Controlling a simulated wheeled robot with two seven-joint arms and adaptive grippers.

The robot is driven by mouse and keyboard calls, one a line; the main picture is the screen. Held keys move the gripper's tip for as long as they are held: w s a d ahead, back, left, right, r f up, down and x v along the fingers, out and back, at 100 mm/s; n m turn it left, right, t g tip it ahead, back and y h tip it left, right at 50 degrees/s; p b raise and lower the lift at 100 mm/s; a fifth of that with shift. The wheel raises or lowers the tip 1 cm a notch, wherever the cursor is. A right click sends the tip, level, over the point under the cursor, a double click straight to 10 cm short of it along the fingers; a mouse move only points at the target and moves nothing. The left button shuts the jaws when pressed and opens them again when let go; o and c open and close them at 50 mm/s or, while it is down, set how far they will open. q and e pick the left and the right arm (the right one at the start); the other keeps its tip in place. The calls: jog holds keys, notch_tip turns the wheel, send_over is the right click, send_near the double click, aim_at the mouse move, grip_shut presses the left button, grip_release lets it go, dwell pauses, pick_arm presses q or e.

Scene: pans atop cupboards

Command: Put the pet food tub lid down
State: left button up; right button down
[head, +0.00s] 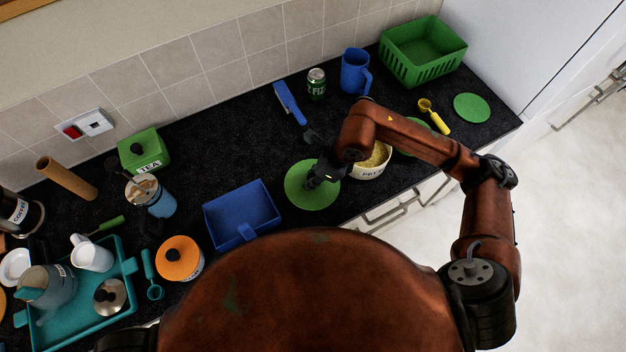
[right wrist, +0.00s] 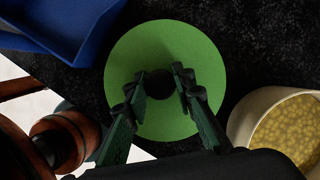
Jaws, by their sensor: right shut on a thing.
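The pet food tub lid (head: 300,196) is a flat green disc with a dark knob. It also shows in the right wrist view (right wrist: 165,42). My right gripper (head: 318,178) is over it, with its fingers (right wrist: 160,84) shut on the knob. The lid looks level, low over the black worktop near its front edge; I cannot tell whether it touches. The pet food tub (head: 369,172) is cream with yellowish pellets inside and stands open just right of the lid, partly hidden by my arm. It also shows in the right wrist view (right wrist: 240,122). My left gripper is not in view.
A blue tray (head: 240,212) lies close left of the lid. A green basket (head: 423,52) and a green disc (head: 472,107) are at right. Bare worktop (head: 235,140) lies behind the tray.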

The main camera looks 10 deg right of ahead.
jog(key=shift+w+f, duration=0.3)
jog(key=shift+f, duration=0.1)
notch_tip(320, 180, down, 3)
jog(key=shift+f, duration=0.1)
jog(key=shift+f, duration=0.1)
jog(key=c, duration=1.6)
grip_release()
